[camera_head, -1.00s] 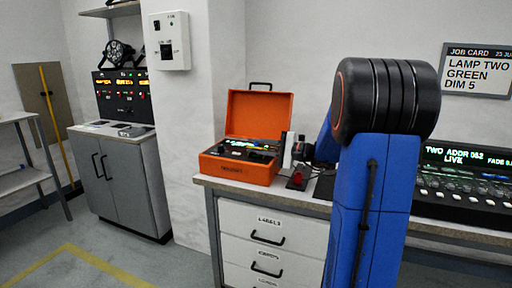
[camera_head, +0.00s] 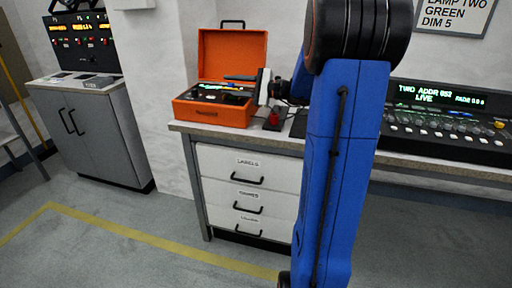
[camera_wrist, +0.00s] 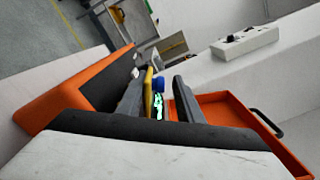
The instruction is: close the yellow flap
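A small yellow piece (camera_wrist: 149,82) shows between the fingers in the wrist view, beside a blue piece (camera_wrist: 158,84). I cannot tell whether it is the flap; I make out no yellow flap in the head view. The orange case (camera_head: 212,112) stands on the bench with its lid (camera_head: 233,54) raised; the lid also shows in the wrist view (camera_wrist: 240,115). My gripper (camera_wrist: 157,92) is open, its two dark fingers apart, pointing across the case. In the head view its white body (camera_head: 263,86) is at the case's right side. Contact cannot be told.
A red button (camera_head: 273,119) is on the bench right of the case. A lighting console (camera_head: 447,120) is farther right. Drawers (camera_head: 248,165) are under the bench. A grey cabinet (camera_head: 88,135) stands left. The floor in front, with a yellow line (camera_head: 150,235), is clear.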

